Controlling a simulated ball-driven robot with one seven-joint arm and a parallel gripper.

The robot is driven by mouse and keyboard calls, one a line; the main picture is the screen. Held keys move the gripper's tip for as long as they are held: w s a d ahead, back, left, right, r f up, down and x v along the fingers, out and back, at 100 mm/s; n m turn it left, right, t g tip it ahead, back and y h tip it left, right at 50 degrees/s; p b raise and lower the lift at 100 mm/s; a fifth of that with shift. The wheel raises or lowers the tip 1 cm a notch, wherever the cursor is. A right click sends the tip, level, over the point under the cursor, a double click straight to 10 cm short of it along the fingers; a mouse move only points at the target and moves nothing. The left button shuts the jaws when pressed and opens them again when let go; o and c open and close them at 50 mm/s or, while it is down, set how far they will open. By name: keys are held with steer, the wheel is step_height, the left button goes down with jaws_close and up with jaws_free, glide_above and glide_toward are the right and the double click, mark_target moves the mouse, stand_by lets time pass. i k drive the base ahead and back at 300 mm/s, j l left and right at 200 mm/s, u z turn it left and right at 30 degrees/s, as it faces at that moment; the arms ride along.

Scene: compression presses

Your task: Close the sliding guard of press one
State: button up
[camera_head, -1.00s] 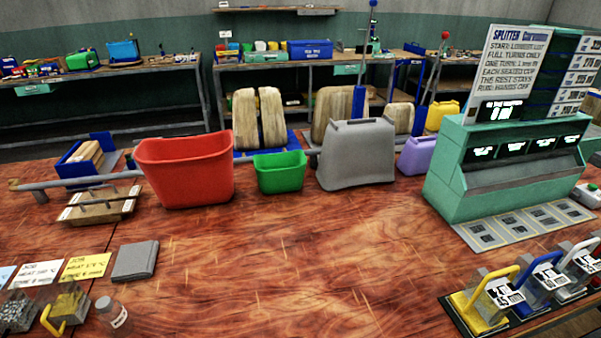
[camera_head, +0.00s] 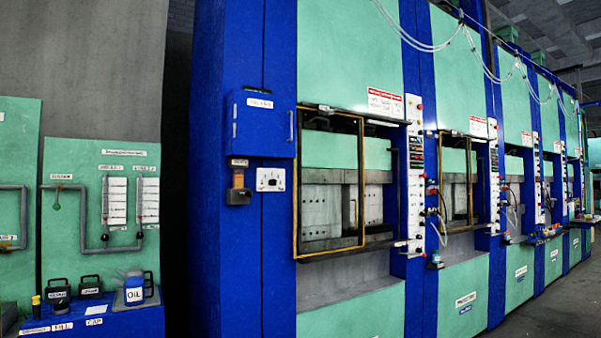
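The nearest press (camera_head: 352,50), blue and green, stands in the middle of the view; I cannot read a number on it. Its sliding guard (camera_head: 361,170) is a see-through panel in a yellow frame. The guard stands over the left part of the opening. The right part of the opening (camera_head: 378,190), between the guard's right bar and the control column, looks uncovered. Metal plates show inside, behind the guard. My gripper is not in view.
A control column (camera_head: 414,170) with buttons is right of the opening. More presses (camera_head: 458,175) recede to the right along a grey floor (camera_head: 550,305). At the left, a blue bench (camera_head: 100,318) holds an oil can (camera_head: 134,288) and dark containers.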

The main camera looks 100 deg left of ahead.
mark_target(295, 257)
steer(key=u, duration=2.05)
